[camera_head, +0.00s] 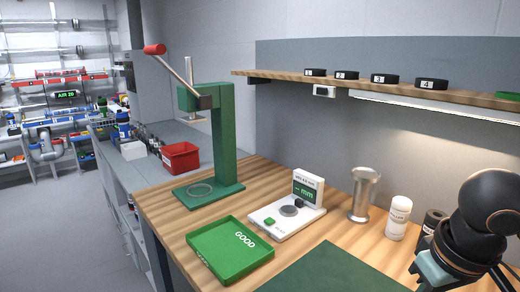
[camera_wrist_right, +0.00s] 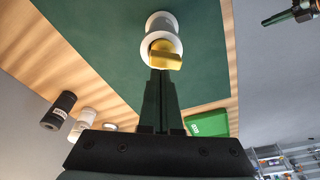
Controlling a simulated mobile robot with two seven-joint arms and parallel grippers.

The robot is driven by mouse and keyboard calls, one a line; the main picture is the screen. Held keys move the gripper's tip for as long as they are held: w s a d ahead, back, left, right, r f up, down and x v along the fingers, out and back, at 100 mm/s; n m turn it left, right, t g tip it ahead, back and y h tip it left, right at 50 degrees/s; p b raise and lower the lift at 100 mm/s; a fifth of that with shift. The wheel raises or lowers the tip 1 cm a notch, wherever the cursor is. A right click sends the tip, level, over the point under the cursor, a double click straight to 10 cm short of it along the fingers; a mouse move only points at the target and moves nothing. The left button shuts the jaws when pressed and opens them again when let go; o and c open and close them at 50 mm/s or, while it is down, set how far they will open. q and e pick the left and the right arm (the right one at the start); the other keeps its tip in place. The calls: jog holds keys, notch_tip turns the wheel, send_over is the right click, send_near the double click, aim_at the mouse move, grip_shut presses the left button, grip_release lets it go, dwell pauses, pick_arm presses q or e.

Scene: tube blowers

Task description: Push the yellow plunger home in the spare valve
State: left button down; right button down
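The spare valve (camera_wrist_right: 161,24) shows in the right wrist view as a white cylinder with a wide white flange, over the green mat. The yellow plunger (camera_wrist_right: 166,55) sticks out of its near end. My right gripper (camera_wrist_right: 160,74) has its fingers together, with the tips at the plunger's lower edge; I cannot tell whether they touch it. Nothing shows between the fingers. The valve and the right gripper are outside the head view. A dark arm-like shape with a green part and an orange tip (camera_wrist_right: 286,15) is at the upper right; it may be my left gripper.
The green mat (camera_head: 335,272) lies on the wooden bench. A green GOOD tray (camera_head: 207,267), a gauge with a display (camera_head: 290,212), a metal cup (camera_head: 362,196), a white bottle (camera_head: 398,217) and a green lever press (camera_head: 226,145) stand around it. A shelf runs above.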

jog(key=shift+s+f, duration=0.1)
jog(key=shift+f, duration=0.8)
notch_tip(320, 180, up, 6)
jog(key=p, duration=0.8)
jog(key=shift+r, duration=0.15)
dwell(0.6)
